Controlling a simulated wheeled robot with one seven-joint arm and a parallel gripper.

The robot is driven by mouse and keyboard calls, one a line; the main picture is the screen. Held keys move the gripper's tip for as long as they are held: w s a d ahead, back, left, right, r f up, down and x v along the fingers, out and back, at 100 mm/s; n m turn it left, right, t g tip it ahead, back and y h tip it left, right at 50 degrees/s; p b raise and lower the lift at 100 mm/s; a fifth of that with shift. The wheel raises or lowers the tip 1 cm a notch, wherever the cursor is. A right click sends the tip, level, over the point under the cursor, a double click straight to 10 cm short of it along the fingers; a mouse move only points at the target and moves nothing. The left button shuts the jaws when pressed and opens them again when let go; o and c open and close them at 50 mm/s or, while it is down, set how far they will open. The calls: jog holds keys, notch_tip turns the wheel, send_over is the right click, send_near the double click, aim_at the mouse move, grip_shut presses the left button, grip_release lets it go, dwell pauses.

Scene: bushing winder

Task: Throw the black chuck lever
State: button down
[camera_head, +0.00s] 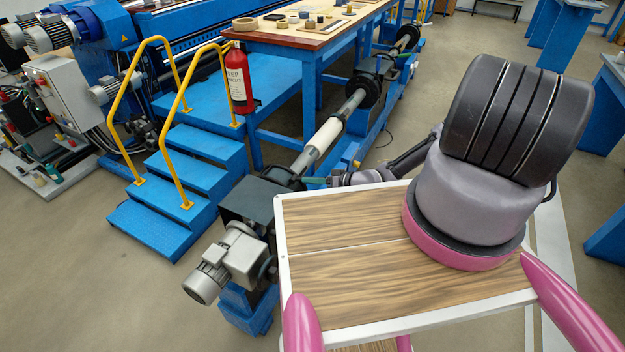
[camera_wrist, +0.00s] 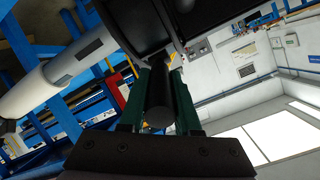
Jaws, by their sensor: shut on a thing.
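The black chuck lever (camera_wrist: 160,108) shows in the wrist view as a dark rod between the two green fingers of my gripper (camera_wrist: 162,78). The fingers are closed on it from both sides. In the head view my gripper (camera_head: 314,181) is small, beside the near chuck (camera_head: 279,175) of the winder shaft. I cannot make out the lever there. The shaft with its white sleeve (camera_head: 322,137) runs from this chuck to the far end. A dark chuck part (camera_wrist: 140,25) fills the top middle of the wrist view.
A grey motor (camera_head: 228,262) stands at the near end of the winder. Blue steps (camera_head: 190,165) with yellow rails (camera_head: 172,110) and a red fire extinguisher (camera_head: 238,80) are to the left. A wood-topped table (camera_head: 290,38) stands behind. Open floor lies at the lower left.

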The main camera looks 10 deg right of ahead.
jog(key=shift+s+f, duration=0.1)
jog(key=shift+f, duration=0.05)
jog(key=c, duration=0.6)
grip_release()
jog(key=shift+d, duration=0.1)
jog(key=v, duration=1)
jog(key=shift+s+d, duration=0.15)
jog(key=shift+d, duration=0.1)
jog(key=shift+d, duration=0.1)
